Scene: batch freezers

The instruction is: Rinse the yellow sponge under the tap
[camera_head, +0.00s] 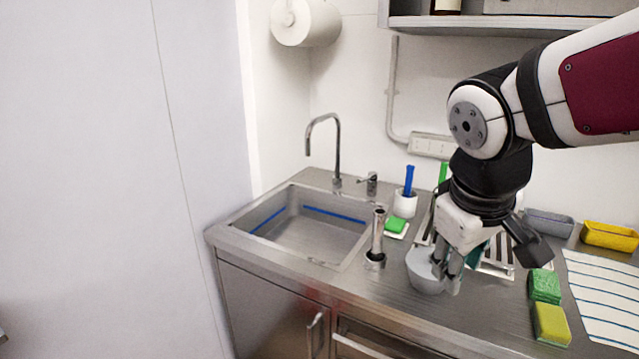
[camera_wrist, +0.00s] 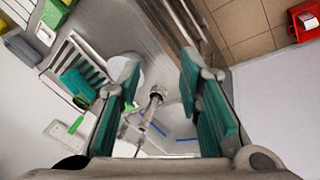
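The yellow sponge (camera_head: 551,323) lies on the steel counter at the right, in front of a green sponge (camera_head: 545,286). No water stream shows. My gripper (camera_head: 447,275) hangs over the counter between sink and sponges, by a pale grey bowl (camera_head: 424,272). In the wrist view my gripper (camera_wrist: 160,62) has its teal-padded fingers spread, with nothing between them. Whether it touches the bowl cannot be told. The sponge is apart from it, to the right.
A short metal standpipe (camera_head: 377,235) rises at the sink's right edge. Behind are a white brush holder (camera_head: 404,204), another green sponge (camera_head: 396,225) on a white dish, and a drying rack (camera_head: 497,255). A striped cloth (camera_head: 605,300) and yellow container (camera_head: 609,236) lie right.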

